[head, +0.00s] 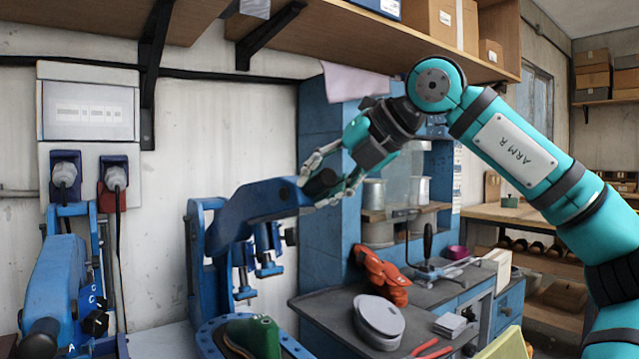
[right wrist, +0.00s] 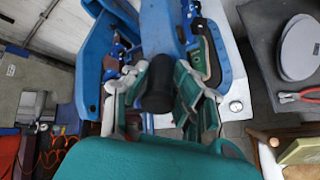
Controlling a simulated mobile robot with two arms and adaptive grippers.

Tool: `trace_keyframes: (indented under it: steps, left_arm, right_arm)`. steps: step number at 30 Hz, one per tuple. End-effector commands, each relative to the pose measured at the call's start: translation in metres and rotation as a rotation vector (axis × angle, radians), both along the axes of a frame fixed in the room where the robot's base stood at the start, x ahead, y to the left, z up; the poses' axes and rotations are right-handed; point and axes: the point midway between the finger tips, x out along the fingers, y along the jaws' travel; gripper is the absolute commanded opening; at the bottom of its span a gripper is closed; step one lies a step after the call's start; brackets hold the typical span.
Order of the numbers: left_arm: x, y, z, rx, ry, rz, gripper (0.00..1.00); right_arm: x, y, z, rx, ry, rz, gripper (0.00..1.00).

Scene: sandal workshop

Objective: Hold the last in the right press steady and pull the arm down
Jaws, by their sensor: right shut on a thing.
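The right press (head: 208,265) is blue and stands against the wall, with its blue arm (head: 258,204) raised and pointing right. My right gripper (head: 333,187) is shut on the black knob (head: 320,183) at the end of that arm. In the right wrist view the knob (right wrist: 158,85) sits between the two fingers. A green last (head: 257,336) sits low in the press's blue base (head: 208,336), below the raised arm; its lower part is cut off by the picture edge. My left gripper is not in view, and no hand shows on the last.
A second blue press (head: 58,275) stands at the left. The bench (head: 330,303) at right holds grey discs (head: 379,318), red pliers (head: 432,352) and an orange-red object (head: 383,273). A wooden shelf (head: 330,40) hangs above my right arm.

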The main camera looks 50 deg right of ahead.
Motion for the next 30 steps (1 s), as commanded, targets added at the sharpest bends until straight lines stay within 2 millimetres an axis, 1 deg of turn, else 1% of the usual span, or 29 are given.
trace_keyframes:
  steps: [4, 5, 9, 17, 20, 23, 30]
  left_arm:
    - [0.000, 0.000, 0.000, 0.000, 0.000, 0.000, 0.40]
    - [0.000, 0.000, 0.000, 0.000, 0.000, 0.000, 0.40]
    - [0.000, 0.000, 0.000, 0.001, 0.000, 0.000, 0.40]
    - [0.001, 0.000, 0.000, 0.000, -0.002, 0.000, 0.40]
    - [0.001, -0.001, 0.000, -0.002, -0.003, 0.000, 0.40]
    - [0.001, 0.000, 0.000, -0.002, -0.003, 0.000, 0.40]
    - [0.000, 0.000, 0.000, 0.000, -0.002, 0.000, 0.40]
  right_arm:
    - [0.000, 0.000, -0.001, 0.001, 0.002, -0.001, 0.00]
    - [0.000, 0.000, -0.001, 0.001, 0.004, -0.001, 0.29]
    - [0.000, 0.000, 0.000, 0.000, 0.002, 0.000, 0.47]
    - [0.000, 0.000, 0.000, 0.000, 0.001, 0.000, 0.48]
    - [-0.005, 0.000, 0.004, 0.000, -0.001, -0.001, 0.48]
    - [-0.016, 0.000, 0.013, 0.001, -0.003, -0.001, 0.48]
    - [-0.058, -0.001, 0.042, 0.000, -0.003, -0.003, 0.48]
